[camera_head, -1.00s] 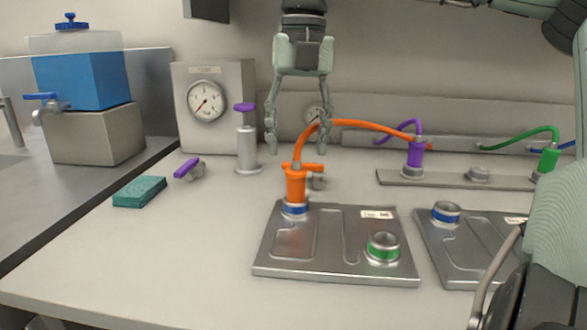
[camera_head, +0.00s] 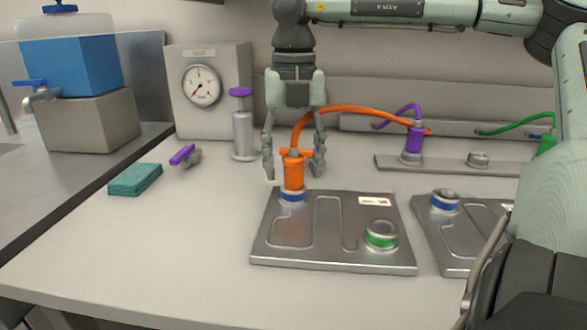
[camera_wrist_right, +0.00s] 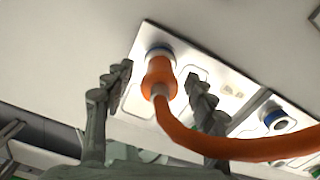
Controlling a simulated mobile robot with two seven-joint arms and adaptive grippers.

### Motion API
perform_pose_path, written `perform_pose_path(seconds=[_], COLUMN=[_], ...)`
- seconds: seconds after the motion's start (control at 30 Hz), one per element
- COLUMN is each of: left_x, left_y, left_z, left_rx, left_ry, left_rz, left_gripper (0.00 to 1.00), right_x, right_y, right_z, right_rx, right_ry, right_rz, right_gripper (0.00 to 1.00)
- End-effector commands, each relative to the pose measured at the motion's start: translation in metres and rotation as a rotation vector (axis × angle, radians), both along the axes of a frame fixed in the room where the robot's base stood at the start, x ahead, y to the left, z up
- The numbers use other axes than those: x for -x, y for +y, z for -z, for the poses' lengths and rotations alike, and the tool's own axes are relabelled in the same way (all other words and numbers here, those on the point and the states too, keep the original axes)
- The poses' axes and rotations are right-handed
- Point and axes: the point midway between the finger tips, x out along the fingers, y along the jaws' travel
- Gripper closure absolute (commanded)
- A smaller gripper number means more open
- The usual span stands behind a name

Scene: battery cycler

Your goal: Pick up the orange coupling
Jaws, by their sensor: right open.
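The orange coupling (camera_head: 293,172) stands upright on the blue-ringed port (camera_head: 292,196) of the left metal plate (camera_head: 330,256). An orange hose (camera_head: 345,109) runs from its top toward the right. My right gripper (camera_head: 294,172) is open, pointing down, with one finger on each side of the coupling's upper part. In the right wrist view the coupling (camera_wrist_right: 159,78) shows between the two spread fingers (camera_wrist_right: 160,85), with gaps on both sides. The left gripper is not in view.
A green-ringed port (camera_head: 381,236) is on the same plate. A second plate (camera_head: 450,250) lies to the right. A purple coupling (camera_head: 413,140) stands on a rail behind. A purple-topped valve (camera_head: 242,130), a gauge box (camera_head: 205,95) and a teal sponge (camera_head: 135,179) are at left. The table's front left is clear.

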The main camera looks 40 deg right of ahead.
Motion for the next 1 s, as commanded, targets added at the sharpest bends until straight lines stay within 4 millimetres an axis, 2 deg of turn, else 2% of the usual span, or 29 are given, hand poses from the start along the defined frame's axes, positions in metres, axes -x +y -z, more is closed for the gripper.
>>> perform_pose_path(seconds=[0.07,0.53,0.83,1.0], left_x=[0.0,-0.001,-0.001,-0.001], left_y=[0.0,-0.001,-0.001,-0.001], left_z=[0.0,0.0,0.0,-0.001], left_rx=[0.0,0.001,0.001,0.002], left_ry=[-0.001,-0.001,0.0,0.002], left_rz=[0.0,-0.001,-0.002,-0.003], left_gripper=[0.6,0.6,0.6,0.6], right_x=[0.0,0.0,0.0,-0.001], right_y=[0.0,0.0,0.0,-0.001], right_z=[0.0,0.0,-0.002,-0.014], right_rx=[0.0,0.0,0.001,0.002], right_ry=[0.0,0.0,-0.001,-0.003], right_rz=[0.0,0.0,0.0,0.0], right_gripper=[0.44,1.0,1.0,1.0])
